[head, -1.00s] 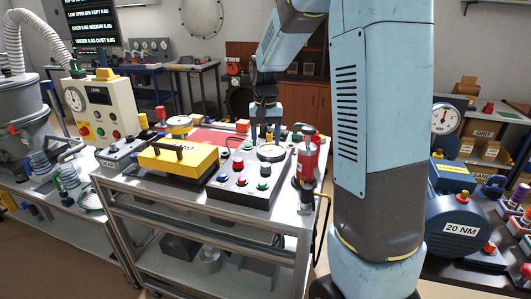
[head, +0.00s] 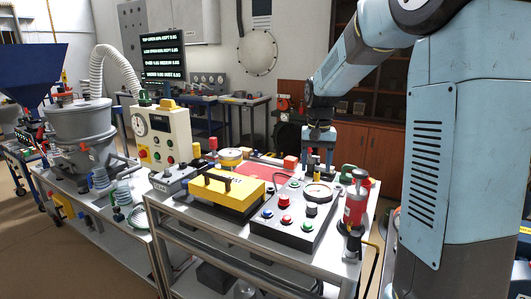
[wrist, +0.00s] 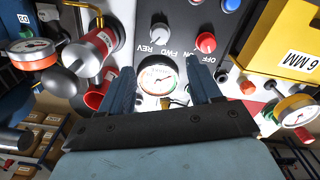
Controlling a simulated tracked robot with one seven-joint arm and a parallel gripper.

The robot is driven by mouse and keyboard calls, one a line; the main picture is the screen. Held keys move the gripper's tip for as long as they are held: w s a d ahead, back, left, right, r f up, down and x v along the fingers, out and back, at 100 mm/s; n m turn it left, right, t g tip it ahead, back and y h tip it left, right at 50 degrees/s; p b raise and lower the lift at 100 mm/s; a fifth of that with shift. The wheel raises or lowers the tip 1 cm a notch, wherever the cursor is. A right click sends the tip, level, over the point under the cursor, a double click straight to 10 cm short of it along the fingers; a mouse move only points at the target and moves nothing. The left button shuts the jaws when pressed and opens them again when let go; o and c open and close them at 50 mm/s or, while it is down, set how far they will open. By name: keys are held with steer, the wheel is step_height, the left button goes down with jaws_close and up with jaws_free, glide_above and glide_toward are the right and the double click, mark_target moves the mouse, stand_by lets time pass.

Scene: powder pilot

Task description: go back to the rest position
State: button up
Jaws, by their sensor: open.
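My gripper (head: 319,160) is above the far right part of the metal cart (head: 270,257) in the head view, pointing down. In the wrist view its two blue fingers (wrist: 157,85) stand apart with nothing held between them. A round white gauge (wrist: 158,79) on the control box shows between and beyond the fingers. My blue-grey arm bends over the cart from the right of the head view.
On the cart are a yellow box (head: 228,190), a control box (head: 285,231) with coloured buttons and a red cylinder (head: 356,205) at the right edge. A beige gauge panel (head: 161,137) and grey hopper machine (head: 80,135) stand left. Air above the cart is free.

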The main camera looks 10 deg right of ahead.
steer(key=s+r+n+t, duration=0.1)
steer(key=s+r+t, duration=0.1)
steer(key=s, duration=1.2)
steer(key=s+r+n+t, duration=0.2)
steer(key=s+r+t, duration=0.1)
steer(key=s, duration=1)
steer(key=shift+s+a+r+t, duration=0.3)
steer(key=shift+s+a+r, duration=0.1)
steer(key=shift+r, duration=0.35)
